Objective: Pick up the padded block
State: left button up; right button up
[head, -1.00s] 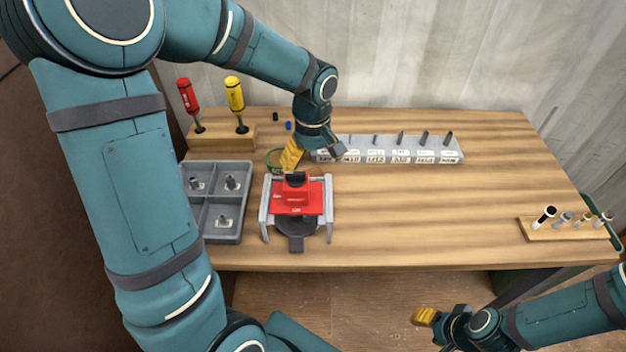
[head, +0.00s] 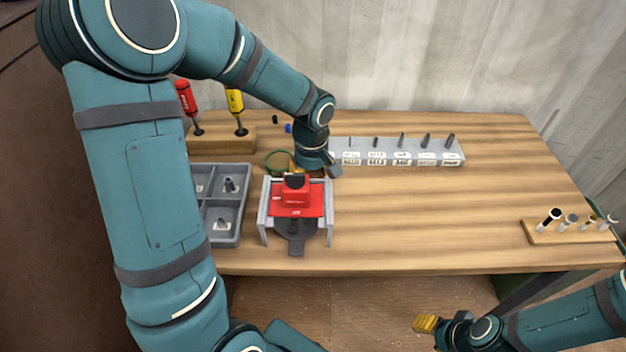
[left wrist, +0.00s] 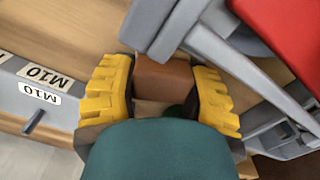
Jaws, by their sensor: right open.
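The padded block (left wrist: 165,78), a small reddish-brown block, sits between the two yellow fingers of my left gripper (left wrist: 158,88) in the left wrist view. The fingers are close against its sides, but I cannot tell whether they are pressing on it. In the head view my left gripper (head: 308,165) points down at the table just behind the red-topped fixture (head: 296,195), which largely hides its fingertips and the block. My right gripper (head: 426,323) is open and empty, off the front edge of the table at the lower right.
A labelled grey rack (head: 400,158) stands just right of my left gripper. A green ring (head: 278,161) lies at its left. A grey compartment tray (head: 232,208), a screwdriver stand (head: 222,140) and a small wooden rack (head: 567,236) are also on the table. The right middle is clear.

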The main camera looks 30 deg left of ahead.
aim_at(312, 172)
pick_arm(q)
jog(key=shift+c, duration=0.6)
notch_tip(312, 172, up, 10)
jog(key=p, duration=0.2)
jog(key=shift+p, duration=0.3)
jog(key=o, duration=0.4)
jog(key=c, duration=0.4)
